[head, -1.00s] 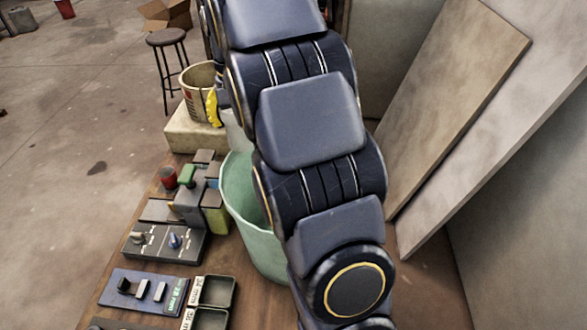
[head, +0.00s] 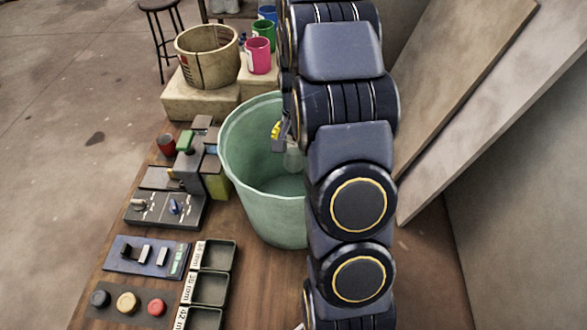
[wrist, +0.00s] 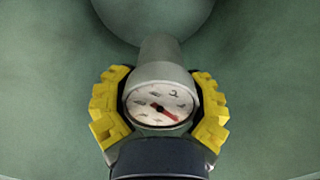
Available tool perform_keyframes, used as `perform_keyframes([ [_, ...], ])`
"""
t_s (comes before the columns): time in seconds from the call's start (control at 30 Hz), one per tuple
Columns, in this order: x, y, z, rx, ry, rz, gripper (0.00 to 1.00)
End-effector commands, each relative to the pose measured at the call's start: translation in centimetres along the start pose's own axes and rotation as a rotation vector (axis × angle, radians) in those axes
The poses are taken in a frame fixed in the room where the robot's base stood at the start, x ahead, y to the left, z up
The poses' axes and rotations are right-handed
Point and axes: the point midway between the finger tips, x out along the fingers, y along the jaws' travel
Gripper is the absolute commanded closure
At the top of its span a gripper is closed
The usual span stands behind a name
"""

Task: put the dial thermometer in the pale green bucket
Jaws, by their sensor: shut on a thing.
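The pale green bucket (head: 245,190) stands on the wooden bench, left of my arm in the head view. My gripper (head: 278,132), with yellow fingers, is at the bucket's mouth, partly hidden by my arm. In the wrist view my gripper (wrist: 160,108) is shut on the dial thermometer (wrist: 160,98), one yellow finger on each side of its round white face with a red needle. A grey stem runs from the dial to a rounded grey end. Pale green bucket wall (wrist: 50,60) fills the background there. How deep the thermometer sits in the bucket is hard to tell.
A beige bucket (head: 205,58) and pink (head: 258,57) and green (head: 263,33) cups stand on pale blocks behind. Switch panels (head: 147,256) and small open trays (head: 212,288) lie at the front left. Leaning boards (head: 460,90) stand to the right.

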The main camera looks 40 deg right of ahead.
Motion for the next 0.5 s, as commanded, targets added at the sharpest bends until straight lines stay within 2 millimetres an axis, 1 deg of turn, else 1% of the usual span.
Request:
perform_keyframes([
  [0.03,1.6,0.1,0.2,-0.001,-0.01,0.005,0.75],
  [0.1,3.1,0.0,0.1,-0.001,-0.006,0.003,0.75],
  [0.2,5.0,0.0,0.0,-0.001,-0.004,0.002,0.75],
  [0.3,6.0,-0.1,-0.1,-0.001,-0.001,0.0,0.75],
  [0.43,6.6,-0.1,-0.1,-0.002,-0.001,0.0,0.75],
  [0.5,7.3,-0.1,-0.1,-0.001,-0.002,0.001,0.75],
])
